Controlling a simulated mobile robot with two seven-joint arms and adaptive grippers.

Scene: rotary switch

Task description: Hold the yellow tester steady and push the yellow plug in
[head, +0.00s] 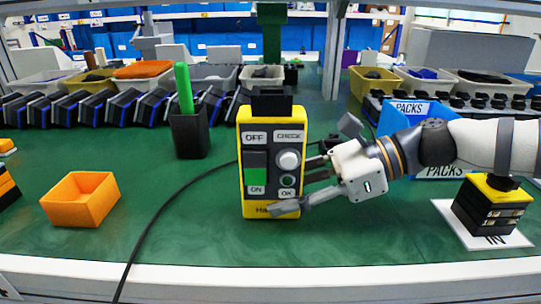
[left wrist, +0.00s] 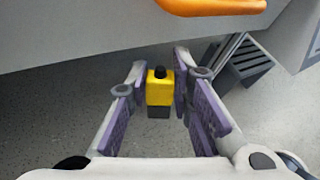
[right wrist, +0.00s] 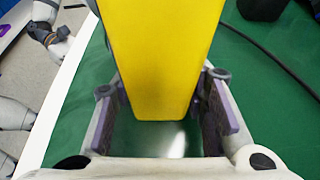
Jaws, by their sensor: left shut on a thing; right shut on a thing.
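The yellow tester (head: 242,190) stands upright on the green table in the head view, with a black front of switches and knobs and a black block on top. My right gripper (head: 303,188) is shut on its lower right part, one finger across the front. In the right wrist view the yellow tester body (right wrist: 160,60) fills the space between the fingers. My left gripper (left wrist: 161,82) is outside the head view. In the left wrist view it is shut on the yellow plug (left wrist: 160,92), which has a black tip and base, above the floor by the table edge.
A black cable (head: 178,192) runs from the tester to the front table edge. An orange bin (head: 75,210) and a black cup (head: 190,140) with a green stick stand left. A blue PACKS box (head: 395,118) and a yellow-black block (head: 485,215) on a white IN mat (head: 515,240) stand right.

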